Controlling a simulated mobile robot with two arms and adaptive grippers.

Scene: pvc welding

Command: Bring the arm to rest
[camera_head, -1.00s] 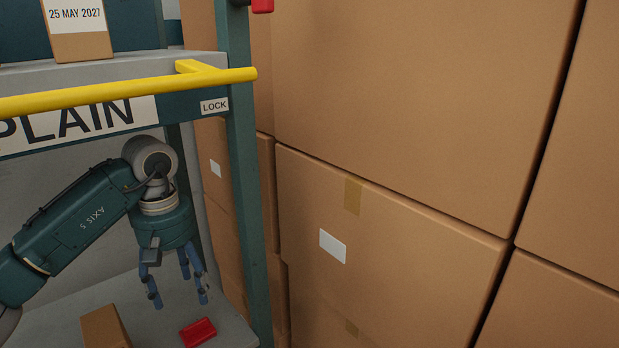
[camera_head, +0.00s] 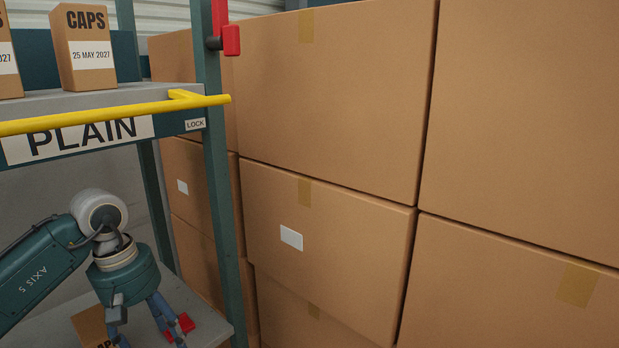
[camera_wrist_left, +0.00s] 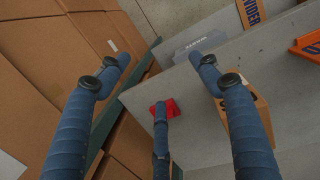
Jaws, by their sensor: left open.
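My left arm comes in from the left in the head view. Its gripper (camera_head: 146,334) hangs down at the bottom left, in front of the lower shelf (camera_head: 200,318). In the left wrist view the gripper's three blue fingers (camera_wrist_left: 160,76) are spread apart with nothing between them. A small red object (camera_head: 181,325) lies on the shelf and is partly hidden behind a finger in the head view. The red object also shows in the left wrist view (camera_wrist_left: 172,108), beyond the fingers. My right gripper is in neither view.
A green rack post (camera_head: 222,200) and a yellow bar (camera_head: 120,112) stand close to the arm. A carton (camera_head: 88,322) is on the lower shelf. A CAPS box (camera_head: 84,60) is above. Large stacked cartons (camera_head: 330,110) fill the right.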

